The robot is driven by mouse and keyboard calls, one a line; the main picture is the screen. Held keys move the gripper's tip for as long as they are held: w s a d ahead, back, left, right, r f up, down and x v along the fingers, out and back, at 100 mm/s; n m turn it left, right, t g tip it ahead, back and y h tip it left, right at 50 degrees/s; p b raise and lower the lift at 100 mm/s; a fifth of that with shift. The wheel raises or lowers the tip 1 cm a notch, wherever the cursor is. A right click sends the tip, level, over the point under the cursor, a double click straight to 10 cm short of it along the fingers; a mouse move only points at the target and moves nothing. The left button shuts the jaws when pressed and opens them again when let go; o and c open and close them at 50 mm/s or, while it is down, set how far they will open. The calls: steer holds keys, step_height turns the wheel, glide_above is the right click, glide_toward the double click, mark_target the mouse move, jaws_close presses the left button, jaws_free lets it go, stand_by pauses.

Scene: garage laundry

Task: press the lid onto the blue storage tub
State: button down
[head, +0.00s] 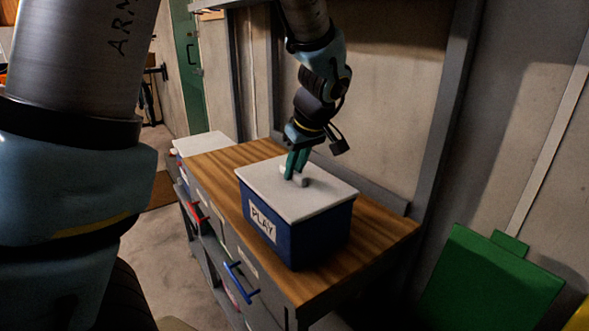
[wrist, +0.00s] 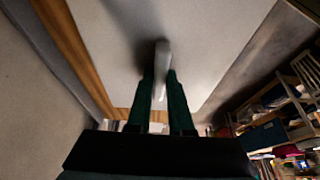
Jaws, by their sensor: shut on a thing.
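The blue storage tub (head: 314,243) stands upright on the wooden bench top, with a white "PLAY" label on its front. The pale grey lid (head: 270,190) lies over the tub's top and looks level; whether its rim is fully seated I cannot tell. The lid also fills much of the wrist view (wrist: 215,45). My gripper (head: 296,168) is above the lid's middle, its green fingers pointing down. In the wrist view my gripper (wrist: 161,92) has its fingers on either side of the pale lid handle (wrist: 161,58), shut on it.
The wooden bench (head: 385,243) has bare top around the tub. Drawers with red and blue handles (head: 241,283) face the floor side. Another pale-lidded box (head: 204,143) stands beyond the far end. A wall post (head: 447,120) rises behind, and a green panel (head: 490,280) stands at right.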

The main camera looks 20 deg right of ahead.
steer(key=shift+c, duration=1.3)
jaws_free()
steer(key=shift+r, duration=0.1)
steer(key=shift+r+p, duration=2.25)
steer(key=shift+r, duration=1.15)
jaws_close()
